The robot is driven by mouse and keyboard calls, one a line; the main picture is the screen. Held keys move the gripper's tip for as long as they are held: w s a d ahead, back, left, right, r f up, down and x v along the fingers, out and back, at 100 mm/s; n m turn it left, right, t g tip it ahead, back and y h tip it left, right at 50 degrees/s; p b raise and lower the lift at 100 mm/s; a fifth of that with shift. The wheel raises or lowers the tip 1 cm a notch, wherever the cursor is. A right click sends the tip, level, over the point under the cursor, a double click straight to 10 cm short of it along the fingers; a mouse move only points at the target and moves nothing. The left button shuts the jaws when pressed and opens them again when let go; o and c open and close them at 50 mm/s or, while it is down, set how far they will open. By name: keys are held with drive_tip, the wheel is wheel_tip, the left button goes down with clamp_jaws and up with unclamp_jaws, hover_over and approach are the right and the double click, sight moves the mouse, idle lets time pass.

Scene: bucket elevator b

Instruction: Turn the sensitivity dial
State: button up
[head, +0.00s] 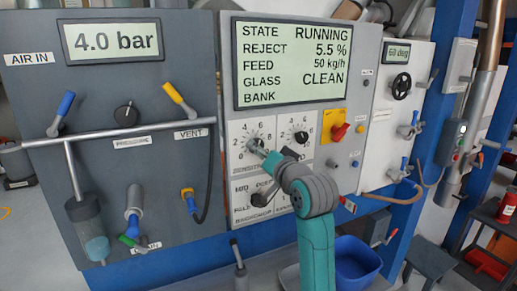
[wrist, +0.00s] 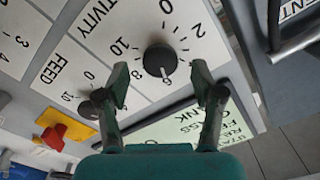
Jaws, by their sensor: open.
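The sensitivity dial (wrist: 160,60) is a round black knob on a white scale plate. Its pale mark appears to point near the 6. In the head view the dial (head: 255,143) is partly hidden by my gripper (head: 263,151). In the wrist view my gripper (wrist: 161,76) is open, with one finger on each side of the dial and a gap on both sides. I cannot tell how deep the fingertips are relative to the knob. The display (head: 293,62) reads RUNNING, reject 5.5 %, feed 50 kg/h, glass CLEAN.
The feed dial (head: 301,137) and a red-and-yellow switch (head: 336,128) sit right of the sensitivity dial. A lower selector plate (head: 240,187) is below it. The grey air panel (head: 100,85) with levers and a VENT valve stands to the left. A blue bin (head: 358,262) is below.

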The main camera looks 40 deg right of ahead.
drive_tip(key=v, duration=0.8)
drive_tip(key=shift+s, duration=0.35)
drive_tip(key=shift+a, duration=0.1)
drive_tip(key=s+a+f+n+y, duration=0.1)
drive_tip(key=s+a+f, duration=0.3)
drive_tip(key=f, duration=0.6)
drive_tip(key=s+a+f+n+g, duration=0.1)
drive_tip(key=s+a+f, duration=0.3)
drive_tip(key=f, duration=0.5)
drive_tip(key=s+a+f+n+y, duration=0.1)
drive_tip(key=s+a+f+n, duration=0.1)
drive_tip(key=a+f, duration=0.6)
drive_tip(key=s+a+f+n+y, duration=0.1)
drive_tip(key=s+a+f+n, duration=0.1)
drive_tip(key=s, duration=0.7)
drive_tip(key=s+a+f+n+g+y, duration=0.1)
drive_tip(key=s+f, duration=0.3)
drive_tip(key=s, duration=0.5)
drive_tip(key=s+a+f+n+y, duration=0.1)
drive_tip(key=s+a+f+n, duration=0.2)
drive_tip(key=s, duration=0.7)
drive_tip(key=shift+a+g, duration=0.3)
drive_tip(key=shift+a, duration=0.2)
idle(0.8)
